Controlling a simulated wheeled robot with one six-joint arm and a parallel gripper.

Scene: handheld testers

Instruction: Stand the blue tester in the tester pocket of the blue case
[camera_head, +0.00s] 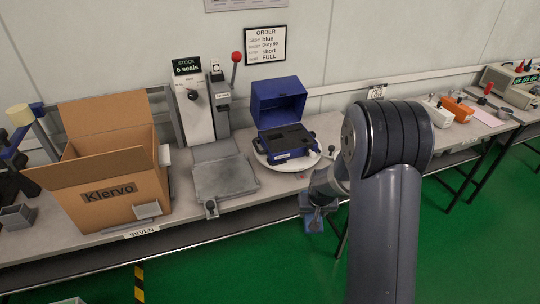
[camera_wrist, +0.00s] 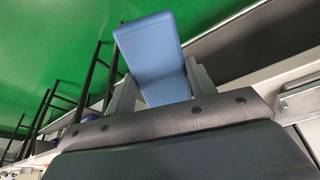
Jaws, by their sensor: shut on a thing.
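The blue tester (camera_wrist: 152,55) is a light blue block between the two grey fingers of my gripper (camera_wrist: 155,85) in the wrist view. My gripper is shut on it and holds it over the green floor. In the head view my gripper (camera_head: 318,208) is in front of the bench edge, partly hidden by my arm, with the blue tester (camera_head: 313,222) low in it. The blue case (camera_head: 283,134) stands open on a round white turntable (camera_head: 261,158), to the upper left of my gripper. Its lid is raised and dark recesses show inside; I cannot tell which is the tester pocket.
A cardboard box (camera_head: 108,208) stands at the left of the bench. A grey plate (camera_head: 225,180) and a press with a red-knobbed lever (camera_head: 236,58) are left of the case. An orange device (camera_head: 457,108) lies far right. Open floor is in front.

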